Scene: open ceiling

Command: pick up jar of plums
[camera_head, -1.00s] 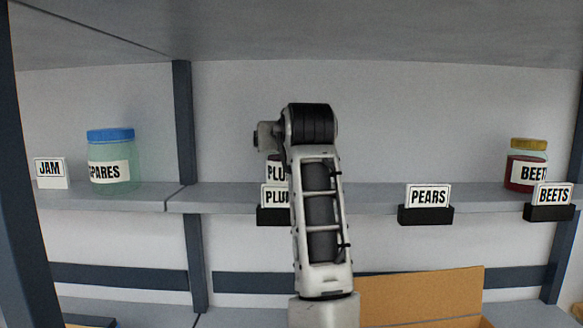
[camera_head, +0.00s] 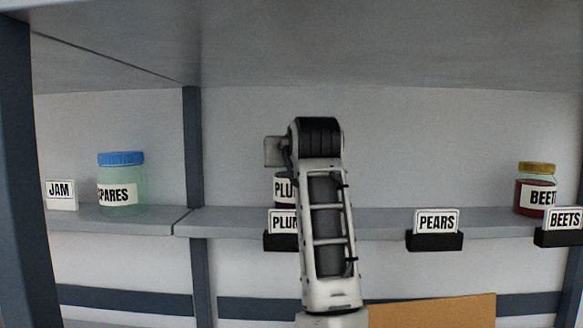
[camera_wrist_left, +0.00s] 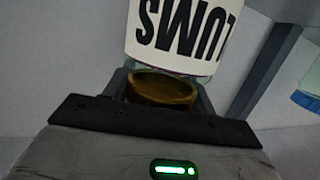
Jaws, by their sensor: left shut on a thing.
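The jar of plums shows in the left wrist view as a white label (camera_wrist_left: 185,38) reading "LUMS" upside down, with a gold lid (camera_wrist_left: 162,90). My left gripper (camera_wrist_left: 163,84) is shut on the jar at its lid. The jar appears slightly raised off the shelf. The fingers are hidden in the head view. My right gripper is in neither current view.
The shelf (camera_head: 370,224) also holds a blue-lidded spares jar (camera_head: 122,185) at left and a gold-lidded beets jar (camera_head: 535,188) at right. A pears sign (camera_head: 436,224) has bare shelf behind it. A shelf board (camera_head: 380,50) is overhead; a cardboard box (camera_head: 435,312) is below.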

